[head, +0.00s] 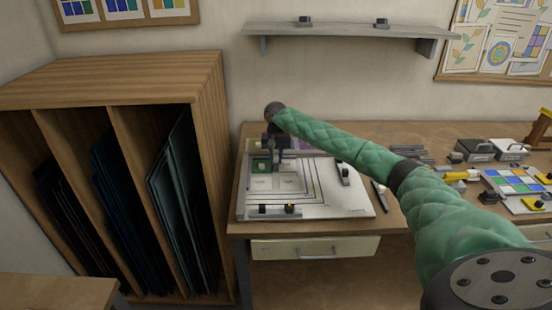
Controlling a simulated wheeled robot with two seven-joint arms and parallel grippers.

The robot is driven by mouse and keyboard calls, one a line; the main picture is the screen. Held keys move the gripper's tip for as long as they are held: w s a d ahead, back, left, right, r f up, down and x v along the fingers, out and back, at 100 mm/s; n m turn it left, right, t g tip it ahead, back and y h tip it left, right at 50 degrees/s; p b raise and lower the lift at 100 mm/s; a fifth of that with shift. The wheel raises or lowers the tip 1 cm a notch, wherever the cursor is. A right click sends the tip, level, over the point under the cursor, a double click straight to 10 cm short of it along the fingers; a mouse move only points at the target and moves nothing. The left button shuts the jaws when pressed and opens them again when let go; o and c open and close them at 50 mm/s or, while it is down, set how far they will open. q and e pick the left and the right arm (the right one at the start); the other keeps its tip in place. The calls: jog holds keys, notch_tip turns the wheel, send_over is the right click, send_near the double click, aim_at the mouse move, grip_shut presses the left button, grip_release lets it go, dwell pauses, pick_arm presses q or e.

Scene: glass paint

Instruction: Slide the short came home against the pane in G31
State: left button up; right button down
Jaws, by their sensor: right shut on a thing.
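My right gripper (278,165) points down over the back left of the white assembly board (346,207), shut on a thin piece that I take to be the short came. The came itself is too small and too covered by the fingers to make out clearly. A small green glass pane (262,163) with a dark edge is just left of the fingers. I cannot tell whether the came touches the pane. The G31 label is not legible. My left gripper is not in view.
The board has printed nested lines and small black-and-brass blocks (289,208) at its front edge. Another dark block (343,174) is on its right. A rack (212,110) of glass sheets stands left. Coloured glass (509,182) and boxes (474,150) lie at right.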

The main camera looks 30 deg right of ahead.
jog(key=shift+f+p, duration=0.2)
jog(key=shift+p, duration=0.85)
dwell(2.2)
jog(key=shift+w+a+p, duration=0.2)
jog(key=shift+a+p, duration=0.3)
dwell(0.6)
dwell(0.7)
jog(key=c, duration=1.2)
grip_release()
jog(key=shift+w+a, duration=0.1)
jog(key=shift+p, duration=0.3)
jog(key=shift+r+p, duration=3.35)
jog(key=shift+r, duration=0.2)
